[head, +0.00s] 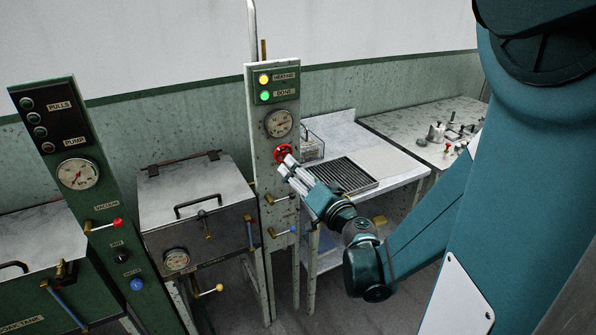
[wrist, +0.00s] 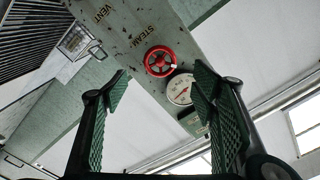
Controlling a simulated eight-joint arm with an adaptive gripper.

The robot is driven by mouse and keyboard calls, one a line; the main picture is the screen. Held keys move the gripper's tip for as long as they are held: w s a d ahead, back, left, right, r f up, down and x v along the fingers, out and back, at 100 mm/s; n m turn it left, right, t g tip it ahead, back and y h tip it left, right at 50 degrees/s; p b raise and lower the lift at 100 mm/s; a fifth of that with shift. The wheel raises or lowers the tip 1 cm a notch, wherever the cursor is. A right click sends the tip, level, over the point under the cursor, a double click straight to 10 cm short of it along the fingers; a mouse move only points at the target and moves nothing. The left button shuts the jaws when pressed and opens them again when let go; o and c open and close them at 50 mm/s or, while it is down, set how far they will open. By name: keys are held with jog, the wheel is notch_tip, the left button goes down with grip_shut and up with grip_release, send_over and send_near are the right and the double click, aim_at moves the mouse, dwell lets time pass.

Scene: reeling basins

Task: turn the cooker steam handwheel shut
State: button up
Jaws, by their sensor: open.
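The red steam handwheel (head: 283,153) is on the green cooker panel, just below a round gauge (head: 279,123). In the wrist view the handwheel (wrist: 160,61) is a red spoked ring with a small white mark on its rim, near the label STEAM. The gauge (wrist: 180,90) sits beside it. My gripper (head: 287,169) is at the panel, close to the handwheel and partly over its lower edge in the head view. In the wrist view my gripper (wrist: 160,88) has its two green ribbed fingers spread wide, with the wheel beyond and between them. Nothing is held. Contact with the wheel does not show.
The panel (head: 261,180) has a heating lamp and a done lamp, both lit, above the gauge. Brass-stemmed levers (head: 280,199) stick out below the wheel. A lidded metal cooker (head: 195,192) stands left; a bench with a dark grate (head: 347,176) stands right.

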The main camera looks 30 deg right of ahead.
jog(key=n+g+p, duration=0.4)
jog(key=n+p, duration=0.3)
jog(key=p, duration=0.4)
send_near(284, 152)
jog(key=w+a+f, duration=0.1)
jog(key=w, duration=0.1)
jog(key=p, duration=0.1)
jog(key=n+p, duration=0.1)
jog(key=p, duration=0.1)
jog(key=shift+w+d+r+n, duration=0.2)
jog(key=shift+w+d+n, duration=0.1)
jog(key=shift+w+d, duration=0.1)
jog(key=shift+w+f, duration=0.15)
jog(key=shift+w, duration=0.05)
jog(key=shift+x, duration=3.7)
jog(key=shift+s+f, duration=0.1)
jog(key=shift+f, duration=0.05)
jog(key=shift+d, duration=0.1)
jog(key=c, duration=0.9)
